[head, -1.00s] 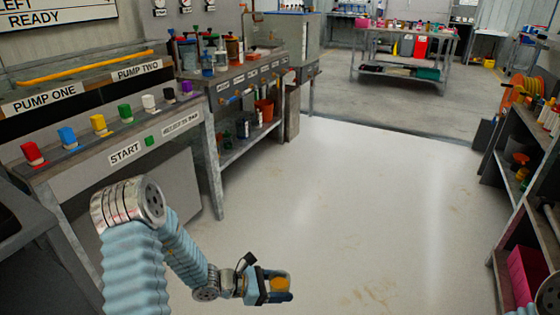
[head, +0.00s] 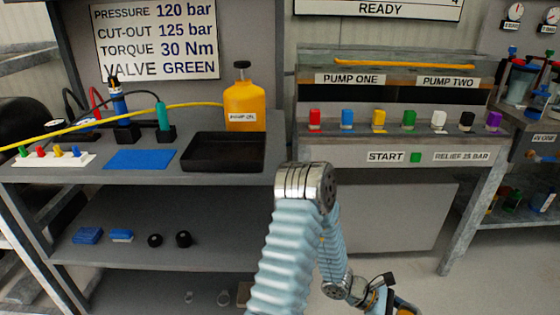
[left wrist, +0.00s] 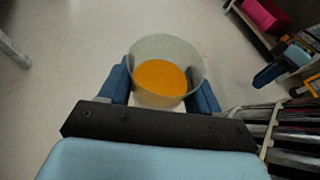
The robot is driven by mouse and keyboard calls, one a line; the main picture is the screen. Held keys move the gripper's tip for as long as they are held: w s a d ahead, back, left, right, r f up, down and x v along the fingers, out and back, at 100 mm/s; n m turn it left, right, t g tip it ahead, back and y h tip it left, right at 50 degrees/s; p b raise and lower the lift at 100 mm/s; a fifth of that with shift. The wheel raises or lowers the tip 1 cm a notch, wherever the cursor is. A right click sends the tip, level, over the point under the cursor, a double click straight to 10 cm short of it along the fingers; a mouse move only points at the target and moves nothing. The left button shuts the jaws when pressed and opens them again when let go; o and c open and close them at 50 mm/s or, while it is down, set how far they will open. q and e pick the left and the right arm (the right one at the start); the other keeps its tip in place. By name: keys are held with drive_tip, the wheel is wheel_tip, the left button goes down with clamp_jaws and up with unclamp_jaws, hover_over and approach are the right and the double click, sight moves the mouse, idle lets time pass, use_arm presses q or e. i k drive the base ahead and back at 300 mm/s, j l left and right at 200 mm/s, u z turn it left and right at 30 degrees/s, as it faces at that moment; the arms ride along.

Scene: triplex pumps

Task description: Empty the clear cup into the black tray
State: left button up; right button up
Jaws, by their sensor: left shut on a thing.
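The clear cup (left wrist: 166,58) shows in the left wrist view, with orange-yellow contents (left wrist: 160,82) in its lower part. My left gripper (left wrist: 165,97) is shut on the cup, one blue finger on each side, over the floor. In the head view my left gripper (head: 398,309) is at the bottom edge, partly cut off, with a bit of orange at it. The black tray (head: 224,152) lies empty on the bench, up and left of the gripper. What seems to be my right gripper (left wrist: 280,75) shows at the right of the left wrist view; its jaws are unclear.
A yellow oil bottle (head: 244,106) stands behind the tray. A blue mat (head: 140,159) and a white rack of coloured pegs (head: 53,158) lie to the tray's left. The pump bench (head: 340,155) with coloured buttons stands to the right. A pink bin (left wrist: 262,14) is on the far shelf.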

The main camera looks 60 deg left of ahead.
sight(215, 152)
drive_tip(key=u, duration=1.55)
